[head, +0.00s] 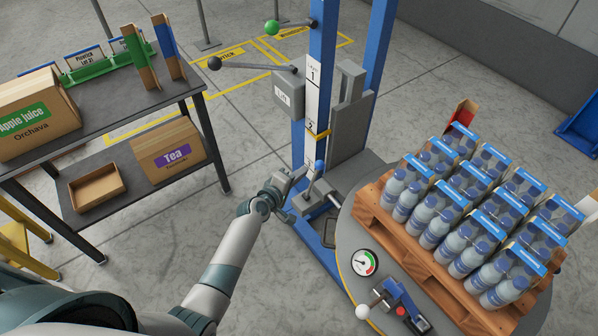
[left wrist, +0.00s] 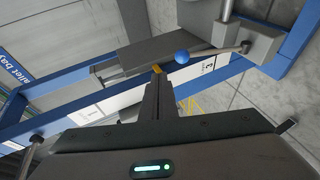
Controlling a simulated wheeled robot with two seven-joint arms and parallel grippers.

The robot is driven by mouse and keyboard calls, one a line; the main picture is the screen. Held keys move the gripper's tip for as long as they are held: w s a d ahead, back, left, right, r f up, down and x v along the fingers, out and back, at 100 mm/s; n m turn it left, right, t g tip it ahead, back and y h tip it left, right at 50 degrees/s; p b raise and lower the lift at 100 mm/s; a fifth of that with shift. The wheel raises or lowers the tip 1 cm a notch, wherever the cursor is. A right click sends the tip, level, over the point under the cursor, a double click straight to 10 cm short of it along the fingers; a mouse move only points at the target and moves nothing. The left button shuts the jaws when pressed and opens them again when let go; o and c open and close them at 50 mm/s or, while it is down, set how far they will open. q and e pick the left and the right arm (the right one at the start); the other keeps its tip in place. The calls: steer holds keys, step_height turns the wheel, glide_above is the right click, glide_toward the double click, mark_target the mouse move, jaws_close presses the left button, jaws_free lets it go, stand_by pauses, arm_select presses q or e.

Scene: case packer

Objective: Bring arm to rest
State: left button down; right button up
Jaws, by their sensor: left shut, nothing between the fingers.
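My left arm (head: 228,262) reaches in from the lower left of the head view. My left gripper (head: 303,192) is at its end, low by the blue lift post (head: 322,60). It is shut and empty. A lever with a blue knob (head: 319,165) stands right beside the gripper. In the left wrist view the shut fingers (left wrist: 157,75) point up the picture, with the blue knob (left wrist: 181,57) just right of their tips. I cannot tell whether they touch the lever. My right gripper is in neither view.
A round grey turntable (head: 352,220) bears a wooden pallet (head: 382,222) of bottle packs (head: 470,205). A gauge (head: 365,262) sits on its near side. At left, a shelf table (head: 100,112) holds cartons, including Tea (head: 168,152). Open floor (head: 130,265) lies between.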

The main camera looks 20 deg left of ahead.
arm_select(q)
steer(key=shift+s+a+r, duration=0.1)
steer(key=shift+s+r, duration=0.2)
steer(key=shift+s, duration=0.1)
stand_by(0.3)
steer(key=s+a+f+m+g+y, duration=0.1)
steer(key=s+f+m+g, duration=0.25)
steer(key=s+f, duration=1.1)
steer(key=s+a+f+m+g+y, duration=0.2)
steer(key=s+f+m+g, duration=0.15)
steer(key=s+f, duration=1.1)
steer(key=s+a+f+m+g, duration=0.1)
steer(key=s+f+m, duration=0.2)
steer(key=s, duration=0.8)
steer(key=s+a+f+m+g+y, duration=0.1)
steer(key=s+a+f+m+g, duration=0.1)
steer(key=s+f, duration=0.4)
steer(key=s+a+f+m+g, duration=0.1)
steer(key=s+f+m+g, duration=0.1)
steer(key=s, duration=1.3)
step_height(320, 180, down, 2)
steer(key=shift+s+a+f+m, duration=0.2)
steer(key=shift+s+a+m, duration=0.15)
steer(key=shift+m, duration=0.45)
